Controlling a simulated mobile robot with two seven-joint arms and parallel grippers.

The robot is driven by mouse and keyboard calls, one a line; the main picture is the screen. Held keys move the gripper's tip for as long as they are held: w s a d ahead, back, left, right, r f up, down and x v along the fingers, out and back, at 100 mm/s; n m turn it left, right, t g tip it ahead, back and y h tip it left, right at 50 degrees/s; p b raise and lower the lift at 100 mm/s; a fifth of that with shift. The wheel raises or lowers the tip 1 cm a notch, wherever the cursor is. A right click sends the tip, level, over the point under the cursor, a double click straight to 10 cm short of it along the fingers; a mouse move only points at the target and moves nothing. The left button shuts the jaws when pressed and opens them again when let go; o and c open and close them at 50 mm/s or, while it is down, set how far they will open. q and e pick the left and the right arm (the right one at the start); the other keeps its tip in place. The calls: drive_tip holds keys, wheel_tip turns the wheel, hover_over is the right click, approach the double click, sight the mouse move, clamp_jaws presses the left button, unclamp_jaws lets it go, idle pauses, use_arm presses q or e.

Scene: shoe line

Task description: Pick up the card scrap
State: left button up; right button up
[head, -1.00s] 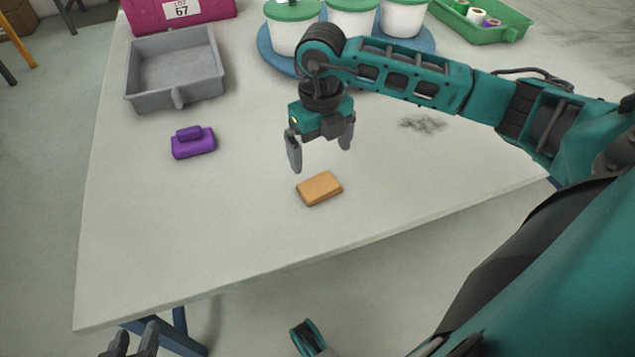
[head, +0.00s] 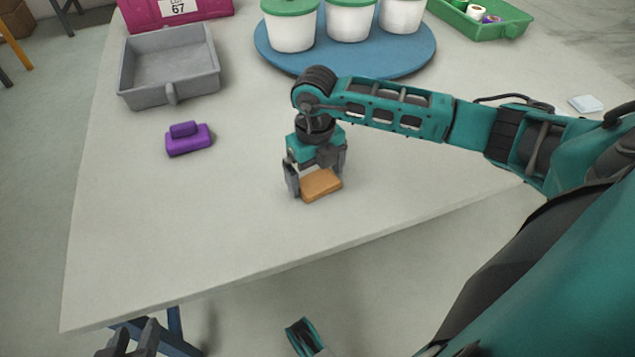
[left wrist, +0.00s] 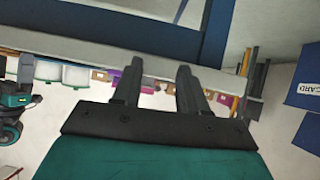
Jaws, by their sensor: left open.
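An orange-tan block (head: 321,184) lies near the table's front edge; I cannot tell whether it is the card scrap. A pale flat square (head: 585,104) lies at the right of the table, beyond my arm. My right gripper (head: 316,178) is low over the orange-tan block, one finger at its left, the other partly hidden behind it. Its fingers look spread. My left gripper (head: 133,340) is below the table's front edge, away from the table top. In the left wrist view its two fingers (left wrist: 158,85) stand apart with nothing between them.
A purple block (head: 188,138), a grey tray (head: 170,92) and a magenta bin (head: 170,18) are at the left. White tubs (head: 350,18) stand on a blue round board (head: 400,66). A green tray (head: 460,22) is at the back right. The front left of the table is clear.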

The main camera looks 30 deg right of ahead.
sight(316, 177)
use_arm(q)
drive_tip(key=shift+a+f, duration=0.1)
drive_tip(key=shift+f, duration=0.05)
use_arm(e)
drive_tip(key=c, duration=0.7)
drive_tip(key=shift+o, duration=0.2)
drive_tip(key=shift+r, duration=0.1)
use_arm(q)
drive_tip(key=r+p, duration=0.2)
drive_tip(key=p, duration=0.1)
drive_tip(key=a+r+p, duration=0.1)
drive_tip(key=p, duration=0.1)
drive_tip(key=shift+s+a+y, duration=0.1)
drive_tip(key=shift+s+y, duration=0.2)
use_arm(e)
wheel_tip(316, 177, up, 20)
use_arm(q)
drive_tip(key=shift+r, duration=0.15)
